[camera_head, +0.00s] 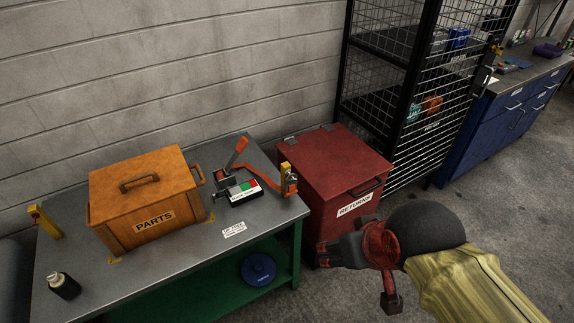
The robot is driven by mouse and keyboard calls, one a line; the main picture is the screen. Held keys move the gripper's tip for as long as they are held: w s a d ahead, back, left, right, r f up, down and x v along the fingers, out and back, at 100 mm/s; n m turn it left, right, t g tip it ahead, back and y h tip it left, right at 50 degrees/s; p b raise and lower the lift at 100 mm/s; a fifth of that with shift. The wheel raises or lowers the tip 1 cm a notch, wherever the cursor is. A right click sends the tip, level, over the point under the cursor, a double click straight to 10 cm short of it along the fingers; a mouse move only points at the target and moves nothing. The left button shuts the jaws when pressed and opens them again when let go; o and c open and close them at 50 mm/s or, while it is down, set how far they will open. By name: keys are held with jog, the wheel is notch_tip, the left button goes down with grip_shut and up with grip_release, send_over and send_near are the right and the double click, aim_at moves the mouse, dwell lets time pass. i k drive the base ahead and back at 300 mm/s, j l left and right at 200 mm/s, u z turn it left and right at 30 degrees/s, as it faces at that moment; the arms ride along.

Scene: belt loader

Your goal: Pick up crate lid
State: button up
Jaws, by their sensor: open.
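The orange crate lid (150,165) lies flat on top of the orange wooden crate labelled PARTS (120,238), on the grey-topped bench at left. A dark bar handle (139,182) stands at the middle of the lid. My gripper (325,255) is open at the lower right, in front of the red RETURNS box, well apart from the lid. Nothing shows between its fingers, though their tips are small and dark here.
The red RETURNS box (330,165) stands right of the bench, near a wire-mesh cage (395,95). Floor at right is clear.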

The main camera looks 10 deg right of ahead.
aim_at(121, 188)
jog(key=i+l+u, duration=0.1)
jog(key=i+u, duration=0.3)
jog(key=i+l+u, duration=0.25)
jog(key=u, duration=0.2)
jog(key=i+l+u, duration=0.4)
jog(key=k+j, duration=0.05)
